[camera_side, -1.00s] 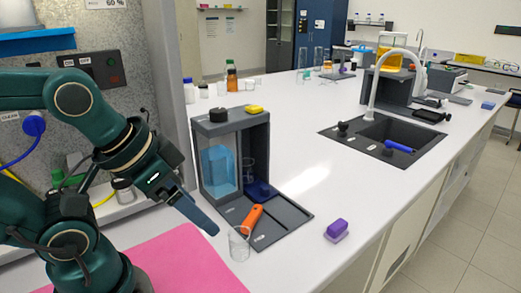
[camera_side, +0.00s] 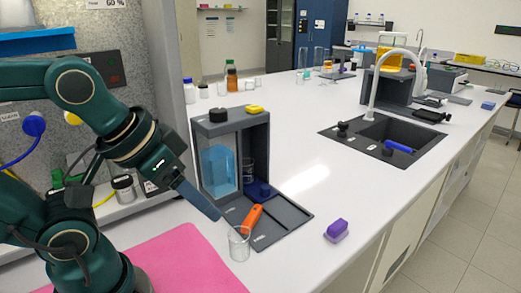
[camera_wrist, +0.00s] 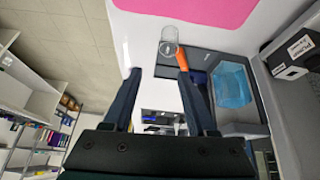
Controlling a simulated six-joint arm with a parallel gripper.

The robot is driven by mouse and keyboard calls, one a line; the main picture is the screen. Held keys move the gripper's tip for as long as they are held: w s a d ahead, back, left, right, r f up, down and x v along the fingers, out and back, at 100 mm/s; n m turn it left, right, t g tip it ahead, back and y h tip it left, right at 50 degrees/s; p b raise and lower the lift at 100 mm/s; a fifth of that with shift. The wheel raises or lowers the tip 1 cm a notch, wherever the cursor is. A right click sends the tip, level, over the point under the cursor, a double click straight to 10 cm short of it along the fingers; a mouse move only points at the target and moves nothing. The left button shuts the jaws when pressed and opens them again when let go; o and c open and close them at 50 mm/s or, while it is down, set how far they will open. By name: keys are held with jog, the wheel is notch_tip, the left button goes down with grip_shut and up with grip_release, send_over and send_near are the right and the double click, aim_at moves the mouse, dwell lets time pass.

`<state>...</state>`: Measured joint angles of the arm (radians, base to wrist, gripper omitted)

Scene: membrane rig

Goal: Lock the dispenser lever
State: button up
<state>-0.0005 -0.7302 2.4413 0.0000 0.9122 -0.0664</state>
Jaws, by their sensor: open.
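The grey dispenser (camera_side: 240,127) stands on the white bench, with a clear tank of blue liquid (camera_side: 219,166) on its left side. An orange lever (camera_side: 253,216) slants over its dark base plate (camera_side: 285,219). A clear glass beaker (camera_side: 239,246) stands at the front left edge of that plate. My gripper (camera_side: 218,217) is open and empty, just left of the lever and above and behind the beaker's rim. In the wrist view my gripper (camera_wrist: 160,72) has its fingers spread, with the lever (camera_wrist: 182,58) and beaker (camera_wrist: 168,42) beyond the tips.
A pink mat (camera_side: 185,262) lies front left. A purple block (camera_side: 336,230) sits to the right of the dispenser. A sink with a tap (camera_side: 385,135) is farther back right. A yellow item (camera_side: 255,108) rests on the dispenser's top. Bench between dispenser and sink is clear.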

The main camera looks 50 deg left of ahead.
jog(key=w+a+r+n+g, duration=0.1)
jog(key=w+n, duration=0.1)
jog(key=w, duration=0.3)
jog(key=n+g, duration=0.3)
jog(key=g, duration=0.2)
send_over(248, 221)
notch_tip(248, 221, down, 11)
jog(key=shift+d+f, duration=0.1)
jog(key=shift+s+f, duration=0.1)
jog(key=shift+f, duration=2.6)
grip_shut()
